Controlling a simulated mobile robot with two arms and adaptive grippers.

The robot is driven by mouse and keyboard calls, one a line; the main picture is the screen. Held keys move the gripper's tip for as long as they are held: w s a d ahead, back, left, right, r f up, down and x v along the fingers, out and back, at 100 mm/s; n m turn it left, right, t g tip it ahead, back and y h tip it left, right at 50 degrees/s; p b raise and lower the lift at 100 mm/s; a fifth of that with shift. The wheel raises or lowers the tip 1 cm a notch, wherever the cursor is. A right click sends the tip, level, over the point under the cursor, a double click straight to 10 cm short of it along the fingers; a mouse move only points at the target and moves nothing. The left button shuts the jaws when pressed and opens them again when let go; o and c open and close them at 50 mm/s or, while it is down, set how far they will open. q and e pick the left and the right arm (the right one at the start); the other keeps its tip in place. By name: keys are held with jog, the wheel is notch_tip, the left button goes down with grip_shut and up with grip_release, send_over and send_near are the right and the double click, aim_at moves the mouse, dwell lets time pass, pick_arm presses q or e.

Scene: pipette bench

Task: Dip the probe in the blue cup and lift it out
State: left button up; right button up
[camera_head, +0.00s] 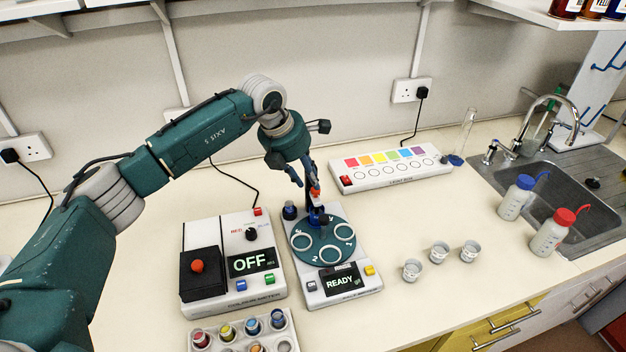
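My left gripper (306,182) hangs above the back of the turntable unit (345,290). Its two fingers look apart, with a gap between them. A small orange-red part (316,193) on a dark blue piece (318,215) stands at the back of the turntable, right by the right fingertip. It may be the probe, but it is too small to be sure, and I cannot tell whether the finger touches it. A cup with blue contents (277,319) sits in the white cup tray (205,324) at the bottom, well away from the gripper. My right gripper is not in view.
A box reading OFF (271,292) stands left of the turntable unit, whose display says READY. A colour strip box (385,180) lies behind. Several small clear cups (412,270) and two wash bottles (516,197) stand right, by the sink (575,190). The front middle counter is clear.

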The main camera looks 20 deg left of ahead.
aim_at(313, 190)
pick_arm(q)
jog(key=shift+p+x, duration=0.55)
jog(key=shift+x, duration=1.55)
grip_shut()
